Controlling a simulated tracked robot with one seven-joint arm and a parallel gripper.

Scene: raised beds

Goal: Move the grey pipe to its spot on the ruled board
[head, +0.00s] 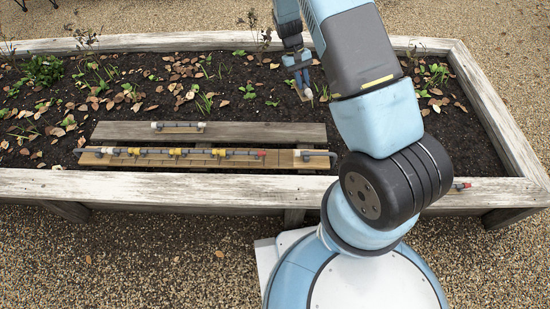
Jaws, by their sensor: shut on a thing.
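The ruled board looks to be the yellowish plank (276,164) along the bed's front edge. A row of grey pipe pieces (205,151) with yellow fittings and a red end lies along it.
A weathered grey plank (262,131) lies behind the ruled board, bearing a short grey piece with white ends (178,125). Plants and dry leaves cover the soil.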

